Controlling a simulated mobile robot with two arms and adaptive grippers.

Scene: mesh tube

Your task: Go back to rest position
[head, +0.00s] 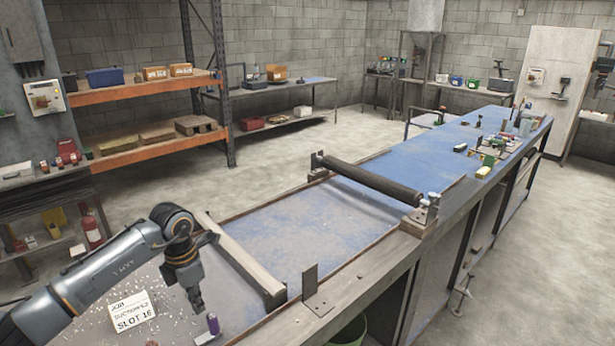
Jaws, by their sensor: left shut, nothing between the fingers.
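My left gripper (198,303) comes in from the left over the near end of the long workbench. It points down and is shut and empty. A small purple-topped object (213,324) stands just right of and below its fingertips; I see a gap between them. A dark mesh roller or tube (370,181) spans the blue bench top between end supports, well beyond the gripper. My right gripper does not show.
A wooden bar (240,262) crosses the bench right of my left arm, with an upright metal plate (310,281) near its end. The blue surface (310,225) beyond is clear. Tools and small parts (490,150) crowd the far end. An orange shelf (150,90) stands at back left.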

